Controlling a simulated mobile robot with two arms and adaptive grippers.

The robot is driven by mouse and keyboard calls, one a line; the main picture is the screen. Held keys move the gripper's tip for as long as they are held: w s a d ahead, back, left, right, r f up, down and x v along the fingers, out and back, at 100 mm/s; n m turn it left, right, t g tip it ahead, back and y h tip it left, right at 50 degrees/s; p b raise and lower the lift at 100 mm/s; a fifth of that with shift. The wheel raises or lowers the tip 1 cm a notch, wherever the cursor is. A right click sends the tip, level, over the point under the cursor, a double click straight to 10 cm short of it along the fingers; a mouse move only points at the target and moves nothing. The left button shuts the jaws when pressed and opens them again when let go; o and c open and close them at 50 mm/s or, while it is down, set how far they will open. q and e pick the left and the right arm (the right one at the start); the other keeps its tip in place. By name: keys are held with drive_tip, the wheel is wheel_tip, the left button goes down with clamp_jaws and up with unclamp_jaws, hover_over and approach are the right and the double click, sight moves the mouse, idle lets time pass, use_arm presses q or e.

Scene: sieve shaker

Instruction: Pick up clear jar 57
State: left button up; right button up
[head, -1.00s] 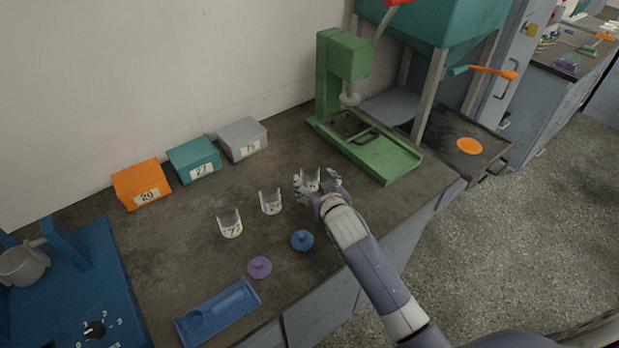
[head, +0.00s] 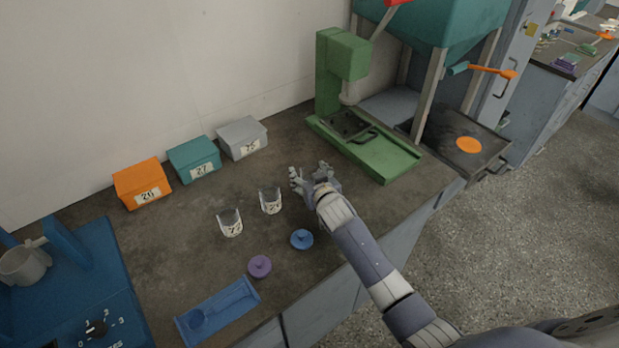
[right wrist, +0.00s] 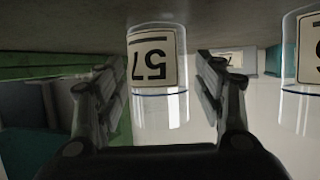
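Clear jar 57 (right wrist: 157,72) shows in the right wrist view with its white label upside down in the picture. It stands between the two fingers of my right gripper (right wrist: 165,90), with a visible gap at the right finger and a narrower one at the left. The fingers are spread and not closed on it. In the head view my right gripper (head: 312,178) is low over the bench, right of two other clear jars. I cannot make out jar 57 there; the hand seems to hide it. My left gripper is not in view.
Two labelled clear jars (head: 231,223) (head: 270,201) stand left of the hand. A blue lid (head: 302,239), a purple lid (head: 260,266) and a blue tray (head: 240,297) lie nearer the front edge. A green machine (head: 385,158) stands to the right, numbered boxes (head: 194,160) behind.

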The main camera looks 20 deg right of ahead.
drive_tip(key=c, duration=1.1)
